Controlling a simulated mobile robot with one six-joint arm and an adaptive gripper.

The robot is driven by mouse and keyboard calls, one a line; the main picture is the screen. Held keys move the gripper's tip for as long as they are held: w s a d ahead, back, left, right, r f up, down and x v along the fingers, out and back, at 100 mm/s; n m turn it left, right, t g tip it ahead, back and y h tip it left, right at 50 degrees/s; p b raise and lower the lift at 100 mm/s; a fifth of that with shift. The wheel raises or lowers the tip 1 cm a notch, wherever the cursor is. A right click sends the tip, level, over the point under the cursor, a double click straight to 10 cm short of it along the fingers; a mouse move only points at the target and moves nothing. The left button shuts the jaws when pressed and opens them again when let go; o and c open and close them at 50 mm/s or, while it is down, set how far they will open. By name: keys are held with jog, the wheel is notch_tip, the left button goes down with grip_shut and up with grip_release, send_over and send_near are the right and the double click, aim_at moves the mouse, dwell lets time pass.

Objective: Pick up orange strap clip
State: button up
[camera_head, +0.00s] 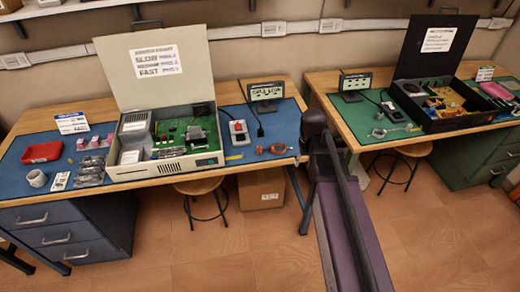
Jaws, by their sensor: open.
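An orange item (280,149), which looks like the orange strap clip, lies on the blue mat (232,172) near the front right of the left workbench. It is small in this view, so its exact shape is hard to tell. Part of my own arm, dark and purple, rises just right of it, in front of the gap between the two benches. My gripper's fingertips do not show in this view.
An open beige case (165,171) with a green circuit board stands left of the orange item. A small grey box with red (238,131) and a black display (265,92) stand behind it. A yellow piece (235,157) lies to its left. Stools (200,187) stand below the benches.

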jog(key=w+a+r+n+p, duration=0.1)
jog(key=w+a, duration=0.7)
jog(key=w, duration=0.2)
jog(key=r+n+p, duration=0.1)
send_over(259, 147)
jog(key=shift+w+d+r, duration=0.1)
jog(key=shift+w+r, duration=0.05)
jog(key=shift+w, duration=0.05)
notch_tip(259, 147, down, 9)
jog(key=b, duration=0.8)
jog(key=shift+r+b, duration=0.15)
jog(key=shift+b, duration=0.15)
jog(key=shift+s+f+b, duration=0.2)
jog(key=shift+f+b, duration=2.4)
